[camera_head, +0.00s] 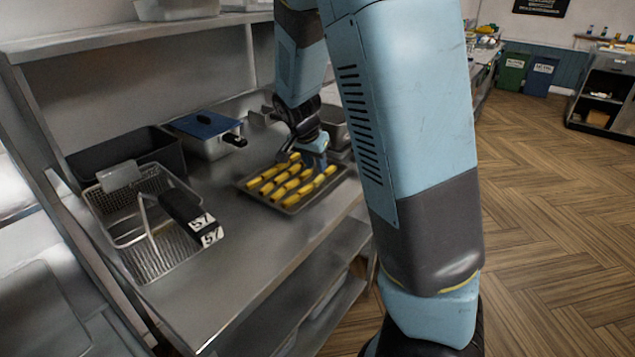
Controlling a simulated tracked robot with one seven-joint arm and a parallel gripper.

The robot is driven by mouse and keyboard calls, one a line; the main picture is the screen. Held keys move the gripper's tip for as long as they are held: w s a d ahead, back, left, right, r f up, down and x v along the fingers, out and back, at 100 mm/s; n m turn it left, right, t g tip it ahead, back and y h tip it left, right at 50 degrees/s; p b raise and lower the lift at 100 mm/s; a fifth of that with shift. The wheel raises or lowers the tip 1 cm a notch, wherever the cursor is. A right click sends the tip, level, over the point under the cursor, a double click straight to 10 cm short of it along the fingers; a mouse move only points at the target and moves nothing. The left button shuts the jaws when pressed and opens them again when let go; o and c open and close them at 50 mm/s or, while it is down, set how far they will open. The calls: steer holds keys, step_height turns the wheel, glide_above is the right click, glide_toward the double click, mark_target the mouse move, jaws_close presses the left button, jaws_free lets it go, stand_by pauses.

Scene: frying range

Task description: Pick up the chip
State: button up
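Several yellow chips (285,188) lie in rows on a metal tray (254,196) on the steel counter. My gripper (311,160) is over the back right part of the tray, close above the chips there. Its fingertips are small and partly hidden by the gripper body, so I cannot tell whether they are open, shut, or touching a chip. My upper arm covers the area right of the tray.
A wire fry basket (150,222) with a black handle labelled 57 stands left of the tray. A pan with a blue lid (203,128) and a dark bin (125,153) stand behind. A steel shelf (130,33) runs above. Bare counter (240,250) lies in front of the tray.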

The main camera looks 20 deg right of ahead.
mark_target(319, 178)
steer(key=shift+x, duration=2.6)
steer(key=shift+s+a, duration=0.1)
steer(key=shift+s, duration=0.05)
jaws_close()
